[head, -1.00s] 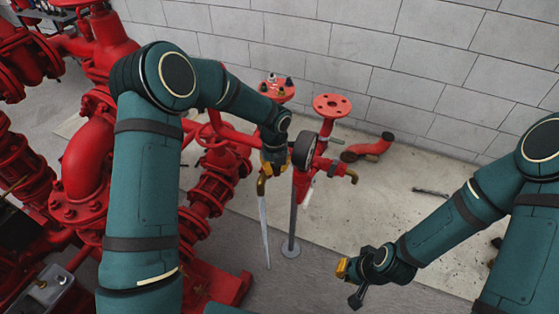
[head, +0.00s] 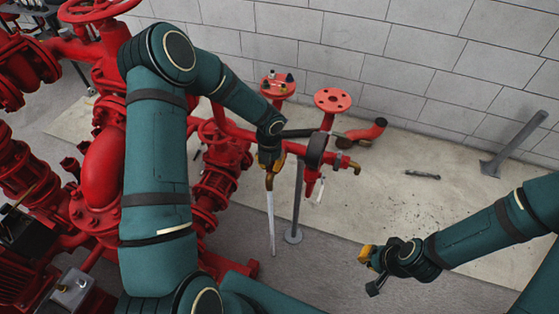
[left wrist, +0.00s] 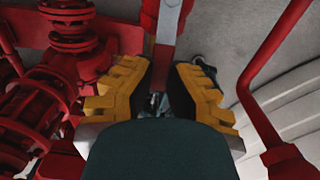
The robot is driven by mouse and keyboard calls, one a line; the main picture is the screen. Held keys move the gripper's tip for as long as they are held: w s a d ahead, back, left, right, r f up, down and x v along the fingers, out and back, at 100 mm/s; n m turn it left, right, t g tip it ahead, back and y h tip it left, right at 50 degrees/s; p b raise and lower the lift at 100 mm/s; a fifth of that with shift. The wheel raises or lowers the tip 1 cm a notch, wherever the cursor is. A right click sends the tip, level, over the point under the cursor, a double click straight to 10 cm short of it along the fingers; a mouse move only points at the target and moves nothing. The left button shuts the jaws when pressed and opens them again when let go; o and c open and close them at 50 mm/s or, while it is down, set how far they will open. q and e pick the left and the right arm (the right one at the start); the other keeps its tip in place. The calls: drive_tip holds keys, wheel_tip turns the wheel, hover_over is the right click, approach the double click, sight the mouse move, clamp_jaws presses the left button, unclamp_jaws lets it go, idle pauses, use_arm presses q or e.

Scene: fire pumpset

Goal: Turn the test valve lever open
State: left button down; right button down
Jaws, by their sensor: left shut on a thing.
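The lever's grey metal end (left wrist: 169,15) shows above the fingers. In the head view the gripper hides most of the lever. A brass spout (head: 269,181) shows just below the gripper. A narrow pale streak (head: 271,222) runs down from it, possibly water. My right gripper (head: 369,268) is away from the pipes at lower right; its finger gap is unclear.
Large red pipes and valves (head: 105,170) fill the left side. Red flanged pipes (head: 333,100) stand behind the gauge. A grey post (head: 297,200) stands under the assembly. A slanted grey post (head: 515,145) is at right. Concrete floor (head: 400,205) is mostly open there.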

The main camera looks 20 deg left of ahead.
sight(270, 167)
use_arm(q)
drive_tip(key=shift+s+a+f+m, duration=0.15)
drive_tip(key=shift+s+f+m, duration=0.1)
drive_tip(key=shift+f+m, duration=0.05)
drive_tip(key=c, duration=0.9)
unclamp_jaws()
drive_tip(key=shift+w+r, duration=0.1)
drive_tip(key=shift+w, duration=0.05)
drive_tip(key=shift+r, duration=0.1)
drive_tip(key=shift+w+r, duration=0.1)
drive_tip(key=shift+r, duration=0.35)
wheel_tip(270, 167, up, 11)
